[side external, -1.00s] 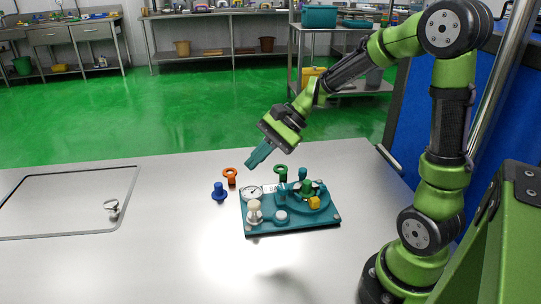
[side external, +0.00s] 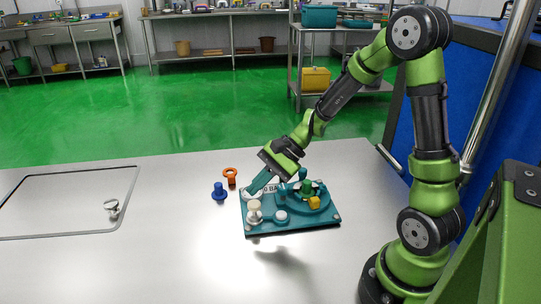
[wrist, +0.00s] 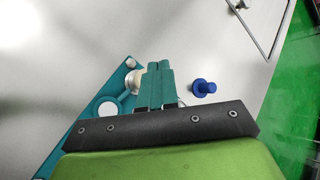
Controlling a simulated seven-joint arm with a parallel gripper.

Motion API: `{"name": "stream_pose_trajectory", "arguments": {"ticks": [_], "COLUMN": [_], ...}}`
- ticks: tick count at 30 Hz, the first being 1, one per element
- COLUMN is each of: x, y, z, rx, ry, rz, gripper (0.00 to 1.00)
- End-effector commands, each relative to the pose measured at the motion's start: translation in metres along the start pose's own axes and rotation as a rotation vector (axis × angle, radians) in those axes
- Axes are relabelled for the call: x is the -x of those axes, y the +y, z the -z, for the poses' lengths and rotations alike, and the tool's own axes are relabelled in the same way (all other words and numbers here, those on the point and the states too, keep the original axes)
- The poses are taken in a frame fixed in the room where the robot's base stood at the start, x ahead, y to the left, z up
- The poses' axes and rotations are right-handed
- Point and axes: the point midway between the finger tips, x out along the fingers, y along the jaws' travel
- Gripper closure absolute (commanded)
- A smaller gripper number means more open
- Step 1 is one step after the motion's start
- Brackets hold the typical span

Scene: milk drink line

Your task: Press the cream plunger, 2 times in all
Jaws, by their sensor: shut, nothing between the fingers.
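The cream plunger (side external: 254,207) is a round cream knob on a pale base, upright at the front left of the teal board (side external: 300,230). My gripper (side external: 250,192) is shut and empty, its teal fingers slanting down to the left. In the side view the fingertips appear just behind and above the cream knob; I cannot make out contact. In the wrist view the shut fingers (wrist: 158,66) partly cover the cream plunger (wrist: 132,84), which shows at their left edge.
A blue knob (side external: 219,191) and an orange ring-topped piece (side external: 230,175) stand left of the board. The table's left front is clear.

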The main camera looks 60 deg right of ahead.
Motion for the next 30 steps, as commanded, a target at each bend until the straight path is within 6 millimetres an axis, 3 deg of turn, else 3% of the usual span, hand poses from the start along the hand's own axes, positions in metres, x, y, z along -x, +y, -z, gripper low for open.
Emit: {"name": "stream_pose_trajectory", "arguments": {"ticks": [7, 30], "x": [-0.0083, -0.0082], "y": [0.0066, 0.0063], "z": [0.0057, 0.0057], "rx": [0.0, 0.001], "ry": [0.0, 0.0], "rz": [-0.002, -0.001], "gripper": [1.0, 1.0]}}
